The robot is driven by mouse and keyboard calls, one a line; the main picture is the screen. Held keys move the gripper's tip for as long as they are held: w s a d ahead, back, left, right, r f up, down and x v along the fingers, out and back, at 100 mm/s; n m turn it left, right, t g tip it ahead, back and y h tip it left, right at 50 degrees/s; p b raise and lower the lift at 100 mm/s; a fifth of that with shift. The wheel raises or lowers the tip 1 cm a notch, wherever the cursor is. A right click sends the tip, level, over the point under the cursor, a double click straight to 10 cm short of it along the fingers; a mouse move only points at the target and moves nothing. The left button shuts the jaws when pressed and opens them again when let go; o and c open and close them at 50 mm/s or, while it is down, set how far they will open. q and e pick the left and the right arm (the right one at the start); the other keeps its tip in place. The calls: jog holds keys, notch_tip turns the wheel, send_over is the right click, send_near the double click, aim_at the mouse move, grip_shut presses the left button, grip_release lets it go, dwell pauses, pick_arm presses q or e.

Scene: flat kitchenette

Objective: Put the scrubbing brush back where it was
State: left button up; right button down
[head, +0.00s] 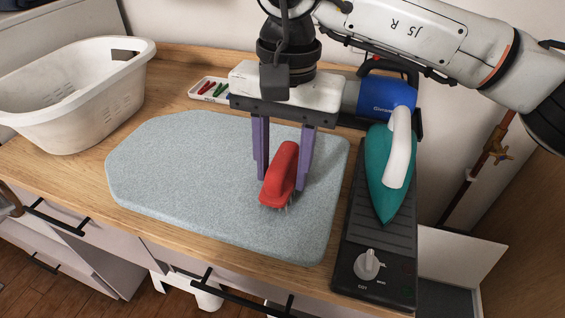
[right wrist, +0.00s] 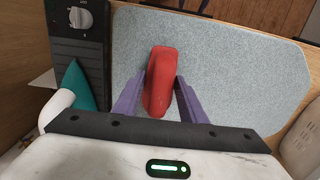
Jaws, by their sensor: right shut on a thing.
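The red scrubbing brush (head: 281,172) is between the purple fingers of my right gripper (head: 281,172), over the right part of the grey-blue ironing mat (head: 180,165). Its bristles point down at the mat; I cannot tell whether they touch it. In the right wrist view the brush (right wrist: 161,80) sits between both fingers of my right gripper (right wrist: 160,100), which is shut on it. My left gripper cannot be made out in the head view.
A white laundry basket (head: 75,100) stands at the left. A teal iron (head: 385,185) rests on a dark hot-plate unit (head: 350,235) just right of the mat. A white tray with coloured pegs (head: 209,89) lies behind the mat. The mat's left half is clear.

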aim_at(286, 156)
jog(key=shift+f, duration=0.2)
jog(key=c, duration=1.1)
grip_release()
jog(key=shift+r, duration=0.1)
notch_tip(286, 156, up, 12)
jog(key=shift+w+d+r, duration=0.15)
jog(key=shift+w+d, duration=0.05)
jog(key=shift+d, duration=0.05)
